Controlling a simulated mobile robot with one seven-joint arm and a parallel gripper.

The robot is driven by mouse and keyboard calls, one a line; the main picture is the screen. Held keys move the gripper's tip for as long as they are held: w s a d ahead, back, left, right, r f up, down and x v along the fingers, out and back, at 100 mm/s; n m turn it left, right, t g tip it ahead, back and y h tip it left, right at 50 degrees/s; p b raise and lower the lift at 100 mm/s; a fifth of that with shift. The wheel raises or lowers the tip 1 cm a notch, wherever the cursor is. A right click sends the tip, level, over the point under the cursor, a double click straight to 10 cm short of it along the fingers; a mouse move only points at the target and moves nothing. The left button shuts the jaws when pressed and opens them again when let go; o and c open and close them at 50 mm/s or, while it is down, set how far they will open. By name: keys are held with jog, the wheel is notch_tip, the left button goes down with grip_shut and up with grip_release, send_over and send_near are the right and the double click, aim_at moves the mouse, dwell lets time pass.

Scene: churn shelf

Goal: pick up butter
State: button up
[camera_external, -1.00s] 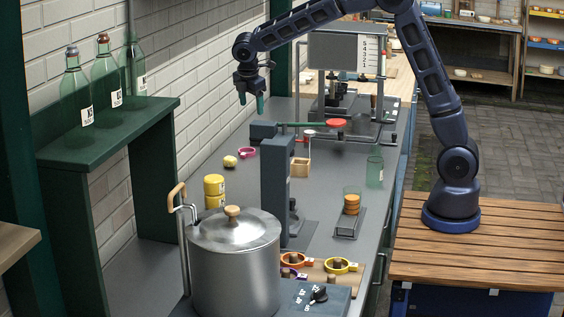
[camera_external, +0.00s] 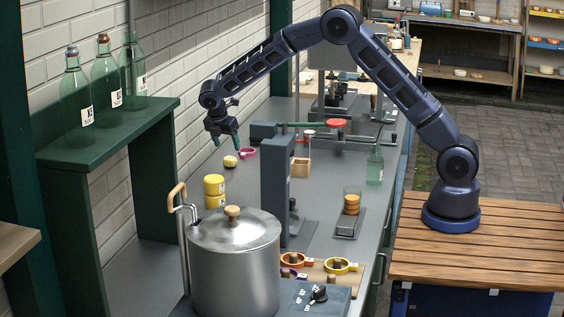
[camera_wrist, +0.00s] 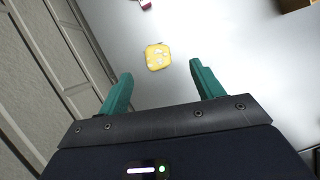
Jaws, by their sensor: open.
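The butter seems to be the small pale-yellow lump (camera_external: 230,161) lying on the grey counter near the wall side. In the wrist view the yellow piece (camera_wrist: 158,57) has a rounded square outline with pale marks on top, and lies beyond the fingertips, roughly between their lines. My gripper (camera_external: 226,141) is open and empty, pointing down above the lump and apart from it. Its two green fingers show spread in the wrist view (camera_wrist: 161,70).
A magenta ring-shaped item (camera_external: 248,152) lies close to the right of the lump. Stacked yellow tins (camera_external: 214,190) stand nearer the camera. A grey upright post (camera_external: 277,190) and a wooden box (camera_external: 300,167) stand to the right. The brick wall (camera_external: 200,50) is at left.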

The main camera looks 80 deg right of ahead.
aim_at(234, 157)
jog(key=shift+w+x, duration=0.1)
jog(key=shift+x, duration=1.85)
jog(key=shift+w+x, duration=0.15)
jog(key=shift+x, duration=1.8)
jog(key=c, duration=1.1)
jog(key=shift+o, duration=0.2)
jog(key=shift+r, duration=0.15)
